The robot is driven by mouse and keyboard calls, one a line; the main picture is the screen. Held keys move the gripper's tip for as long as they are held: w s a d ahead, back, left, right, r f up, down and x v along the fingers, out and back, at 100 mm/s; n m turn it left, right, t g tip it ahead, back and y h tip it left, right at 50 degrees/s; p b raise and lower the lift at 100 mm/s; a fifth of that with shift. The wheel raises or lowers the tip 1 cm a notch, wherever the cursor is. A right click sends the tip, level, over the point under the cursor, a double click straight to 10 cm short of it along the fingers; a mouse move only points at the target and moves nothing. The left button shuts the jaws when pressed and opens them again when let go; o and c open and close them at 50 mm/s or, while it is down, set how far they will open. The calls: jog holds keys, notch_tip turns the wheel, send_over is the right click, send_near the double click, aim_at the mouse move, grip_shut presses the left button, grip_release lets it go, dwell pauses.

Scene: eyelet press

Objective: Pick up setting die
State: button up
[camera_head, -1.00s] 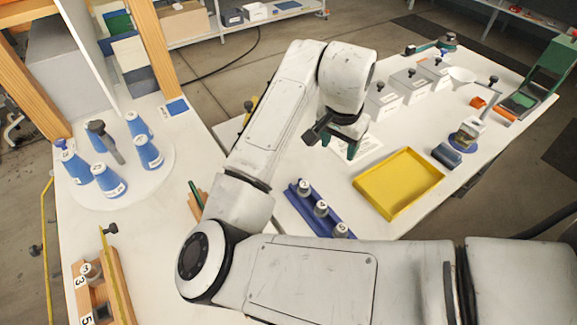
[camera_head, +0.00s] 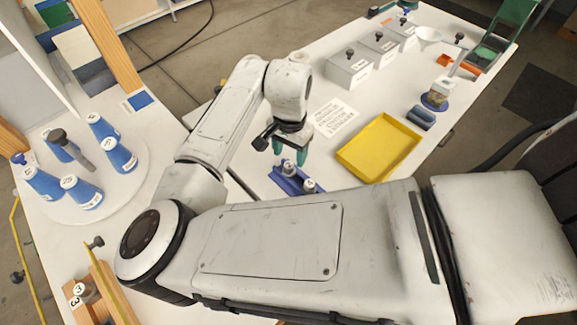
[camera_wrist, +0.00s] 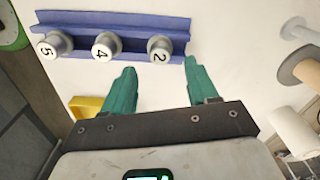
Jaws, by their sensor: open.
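Several grey metal cylinders with numbered white tops, which look like the setting dies, stand in a blue rack (camera_head: 279,180). In the wrist view the rack (camera_wrist: 112,20) holds cylinder 5 (camera_wrist: 50,46), cylinder 4 (camera_wrist: 104,46) and cylinder 2 (camera_wrist: 160,48), with a gap between 4 and 2. My gripper (camera_head: 290,153) is open and empty over the rack's far end. Its green fingers (camera_wrist: 163,80) point toward cylinder 2, which shows between and beyond the tips. I see no contact. My arm hides the rack's near end in the head view.
A yellow tray (camera_head: 412,146) lies right of the rack, with a printed sheet (camera_head: 332,117) behind it. White labelled boxes (camera_head: 347,72) stand farther back. Blue cones (camera_head: 121,158) stand on a round white plate at left. A wooden holder (camera_head: 103,297) is front left.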

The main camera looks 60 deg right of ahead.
aim_at(289, 164)
jog(key=shift+f, duration=1.55)
grip_shut()
jog(key=shift+r, duration=0.1)
